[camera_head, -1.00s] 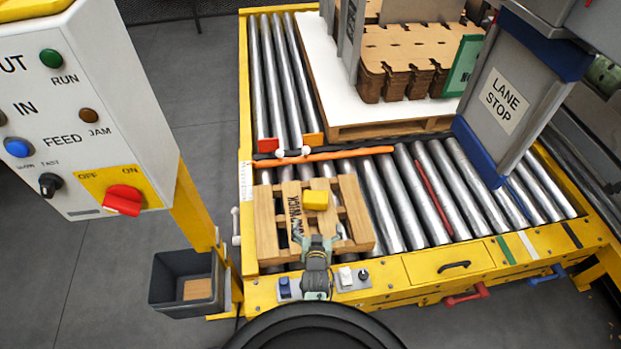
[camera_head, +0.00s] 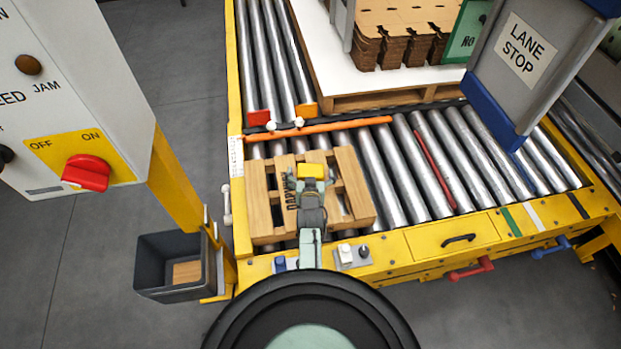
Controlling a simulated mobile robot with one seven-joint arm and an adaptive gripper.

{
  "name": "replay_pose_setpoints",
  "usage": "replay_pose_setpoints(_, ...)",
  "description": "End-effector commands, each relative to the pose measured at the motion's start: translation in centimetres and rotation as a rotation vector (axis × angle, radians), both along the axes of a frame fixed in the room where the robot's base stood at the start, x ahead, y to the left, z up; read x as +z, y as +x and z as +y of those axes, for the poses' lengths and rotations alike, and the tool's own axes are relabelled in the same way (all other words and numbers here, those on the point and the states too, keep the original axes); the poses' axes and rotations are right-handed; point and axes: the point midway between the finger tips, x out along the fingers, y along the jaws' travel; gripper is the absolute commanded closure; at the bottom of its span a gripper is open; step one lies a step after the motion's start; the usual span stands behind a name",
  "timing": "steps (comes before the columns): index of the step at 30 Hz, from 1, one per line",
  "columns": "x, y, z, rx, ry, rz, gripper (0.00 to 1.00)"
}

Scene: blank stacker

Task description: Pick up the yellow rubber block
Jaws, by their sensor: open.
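The yellow rubber block (camera_head: 313,171) lies on top of a small wooden pallet (camera_head: 262,215) on the roller conveyor. My gripper (camera_head: 311,177) is open, with its fingers apart at the near side of the block. The near edge of the block is partly hidden by the gripper. I cannot tell whether the fingers touch the block or how high they are above the pallet slats.
An orange bar (camera_head: 345,131) crosses the rollers behind the pallet. A grey LANE STOP post (camera_head: 515,75) stands at right. A control panel (camera_head: 70,100) is at left, above a dark bin (camera_head: 150,262). A white-topped pallet (camera_head: 330,75) bears cardboard behind.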

Motion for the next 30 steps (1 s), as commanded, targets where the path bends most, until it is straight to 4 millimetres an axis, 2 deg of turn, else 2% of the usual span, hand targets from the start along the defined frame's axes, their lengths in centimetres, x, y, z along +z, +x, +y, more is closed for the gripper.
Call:
replay_pose_setpoints(3,-0.57,0.79,0.0,0.0,0.0,0.001,0.02)
replay_pose_setpoints(10,-0.39,0.86,-0.02,0.0,0.0,0.002,0.02)
replay_pose_setpoints(30,-0.38,0.85,-0.02,0.0,0.0,0.001,0.46)
